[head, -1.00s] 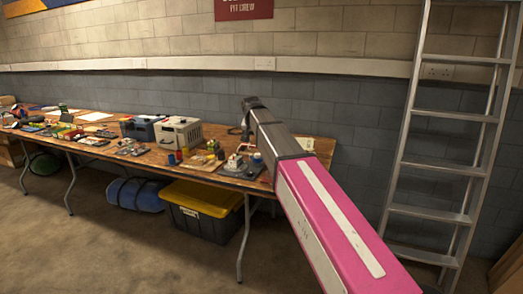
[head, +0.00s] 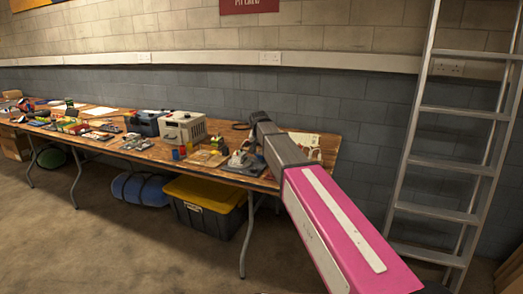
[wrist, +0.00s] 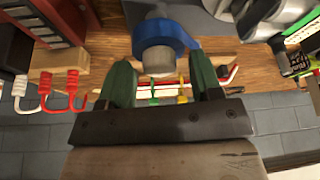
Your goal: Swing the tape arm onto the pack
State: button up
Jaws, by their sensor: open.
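My gripper (wrist: 162,88) shows in the wrist view with its two dark green fingers apart. Between and just beyond the fingertips is a blue rounded part (wrist: 166,36) around a pale grey cylinder (wrist: 158,60). It may belong to the tape arm, but I cannot tell for sure. Contact with the fingers is not clear. In the head view a grey fixture (head: 240,160) stands on a dark base near the right end of the bench. My pink and grey arm reaches toward that end, and my fingers are not clear there. I cannot single out the pack.
The wooden bench (head: 268,184) is crowded with small items. A light grey box (head: 182,128) stands left of the fixture. A yellow-lidded bin (head: 205,192) is under the bench. A ladder (head: 458,165) leans at the right. A wooden block with red and white hooks (wrist: 58,64) is left of my fingers.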

jog(key=shift+w+f, duration=0.1)
jog(key=shift+f, duration=0.05)
jog(key=c, duration=0.9)
jog(key=shift+n, duration=0.4)
jog(key=n+y, duration=0.2)
jog(key=n, duration=0.3)
jog(key=shift+d, duration=0.2)
jog(key=n+y, duration=0.1)
jog(key=n, duration=0.2)
jog(key=n+g+y, duration=0.1)
jog(key=n, duration=0.2)
jog(key=shift+w+d, duration=0.1)
jog(key=shift+g, duration=0.3)
